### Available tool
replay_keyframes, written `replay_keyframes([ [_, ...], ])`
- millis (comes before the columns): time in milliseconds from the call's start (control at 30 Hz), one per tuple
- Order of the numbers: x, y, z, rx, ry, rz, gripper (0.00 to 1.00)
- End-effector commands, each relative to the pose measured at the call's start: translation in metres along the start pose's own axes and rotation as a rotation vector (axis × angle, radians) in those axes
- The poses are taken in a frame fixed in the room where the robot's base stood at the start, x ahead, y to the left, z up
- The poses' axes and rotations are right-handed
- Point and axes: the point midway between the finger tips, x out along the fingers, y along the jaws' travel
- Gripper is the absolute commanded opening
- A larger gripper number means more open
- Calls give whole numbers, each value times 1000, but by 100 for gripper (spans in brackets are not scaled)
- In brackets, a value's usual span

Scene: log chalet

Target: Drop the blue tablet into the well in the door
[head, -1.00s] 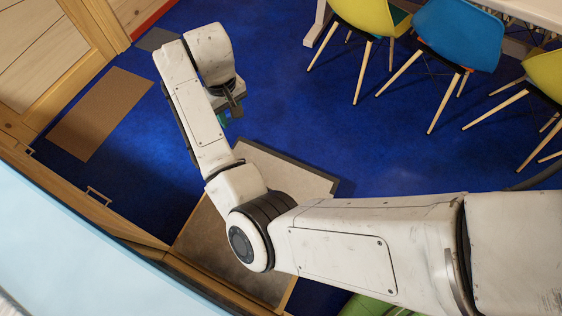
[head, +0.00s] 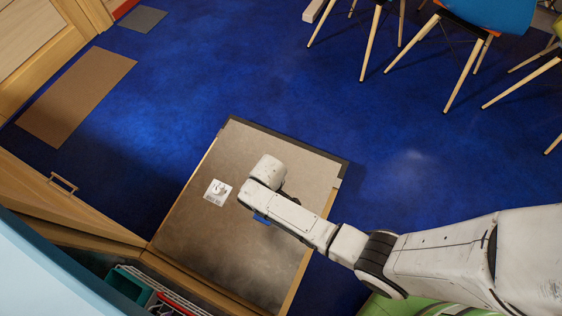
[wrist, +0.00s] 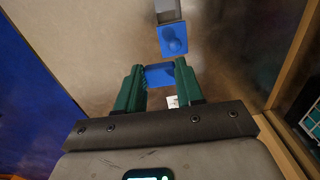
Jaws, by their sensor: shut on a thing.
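In the wrist view the blue tablet (wrist: 160,75) is between the two green fingers of my gripper (wrist: 159,79), which is shut on it. The open door (head: 195,240) lies flat below, brownish and metallic. Also in the wrist view, a blue square well with a rounded hollow (wrist: 174,40) is set in the door, just beyond the fingertips. A grey lid (wrist: 168,8) adjoins its far edge. The tablet appears above the door, apart from the well. In the head view my arm hides the gripper. A blue bit shows there beside my arm; I cannot tell which thing it is.
A rack (head: 160,302) shows inside the appliance at lower left. Blue floor surrounds the door, with a brown mat (head: 76,96) at left. Chairs (head: 485,15) stand at upper right.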

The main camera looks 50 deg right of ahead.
Motion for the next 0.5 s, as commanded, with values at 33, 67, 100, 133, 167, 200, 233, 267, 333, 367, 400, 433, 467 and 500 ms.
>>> replay_keyframes([
  [33, 24, -6, 14, -6, -5, 0, 9],
  [67, 31, -9, 19, -9, -3, 0, 9],
  [100, 40, -13, 26, -12, -3, 0, 9],
  [133, 46, -16, 30, -14, -2, 0, 9],
  [167, 50, -18, 35, -15, -2, 0, 9],
  [200, 55, -21, 39, -16, 0, 0, 9],
  [233, 58, -23, 41, -18, 0, 0, 9],
  [267, 60, -24, 44, -18, 0, 0, 9],
  [333, 64, -26, 47, -19, 1, 0, 9],
  [367, 65, -27, 47, -20, 1, 0, 9],
  [400, 66, -27, 48, -20, 2, 0, 9],
  [433, 66, -27, 48, -19, 2, 0, 9],
  [467, 67, -27, 48, -19, 2, 0, 9],
  [500, 69, -27, 48, -19, 2, 0, 9],
])
